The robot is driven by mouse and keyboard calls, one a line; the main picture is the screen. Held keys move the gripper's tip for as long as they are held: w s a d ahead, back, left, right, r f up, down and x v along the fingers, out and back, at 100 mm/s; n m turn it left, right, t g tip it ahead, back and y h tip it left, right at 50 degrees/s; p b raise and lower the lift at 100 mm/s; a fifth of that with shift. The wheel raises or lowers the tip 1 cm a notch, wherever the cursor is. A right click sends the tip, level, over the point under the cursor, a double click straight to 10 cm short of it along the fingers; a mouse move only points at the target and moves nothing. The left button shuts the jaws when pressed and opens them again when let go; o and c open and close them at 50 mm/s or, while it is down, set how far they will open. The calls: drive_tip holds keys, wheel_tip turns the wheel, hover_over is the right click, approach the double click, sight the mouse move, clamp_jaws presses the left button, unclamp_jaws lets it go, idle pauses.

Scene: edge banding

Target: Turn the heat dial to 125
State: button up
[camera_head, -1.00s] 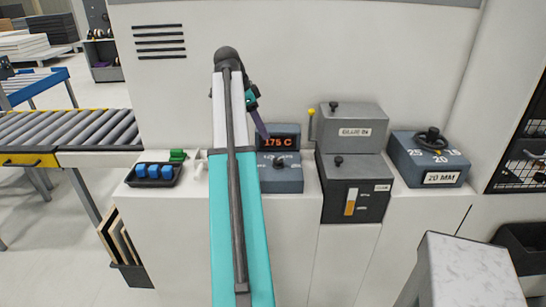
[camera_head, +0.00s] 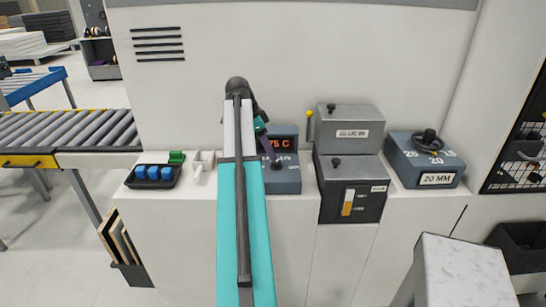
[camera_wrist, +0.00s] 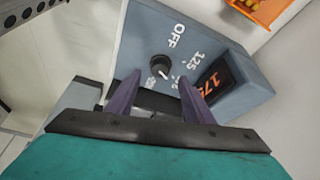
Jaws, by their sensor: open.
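The heat dial (camera_wrist: 161,72) is a small black knob with a pale pointer mark on the sloped face of a blue-grey heat box (camera_head: 284,184). In the wrist view "OFF" and "125" are readable around the dial; other marks near my fingers are partly hidden. The orange display (camera_wrist: 214,83) starts "17", and in the head view "75 C" shows past my arm. My gripper (camera_wrist: 158,92) has two purple fingers, spread apart and empty. In the wrist view the dial appears between and just beyond the fingertips; I cannot tell whether they touch it.
Right of the heat box stand a glue box (camera_head: 350,134) with a small knob and a yellow-tipped lever, and a 20 MM dial box (camera_head: 424,160). A black tray (camera_head: 152,176) with blue blocks lies left of my arm. A roller conveyor (camera_head: 70,130) is at far left.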

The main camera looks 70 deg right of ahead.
sight(276, 162)
drive_tip(key=shift+p+x, duration=0.65)
drive_tip(key=shift+x, duration=2)
drive_tip(key=c, duration=1)
drive_tip(key=shift+c, duration=0.2)
drive_tip(key=shift+a+n, duration=0.1)
drive_tip(key=shift+n, duration=0.3)
drive_tip(key=n+b, duration=0.1)
drive_tip(key=n, duration=0.1)
drive_tip(key=n+t+h, duration=0.1)
drive_tip(key=n, duration=0.1)
drive_tip(key=shift+s+a+b, duration=0.2)
drive_tip(key=shift+s+b, duration=0.05)
drive_tip(key=shift+b, duration=0.1)
drive_tip(key=n+t, duration=0.1)
drive_tip(key=n, duration=0.1)
drive_tip(key=n+t, duration=0.1)
drive_tip(key=n, duration=0.1)
drive_tip(key=shift+s+n+h, duration=0.25)
drive_tip(key=shift+n+h, duration=0.05)
drive_tip(key=shift+h, duration=0.1)
drive_tip(key=shift+n+t, duration=0.5)
drive_tip(key=shift+n, duration=0.7)
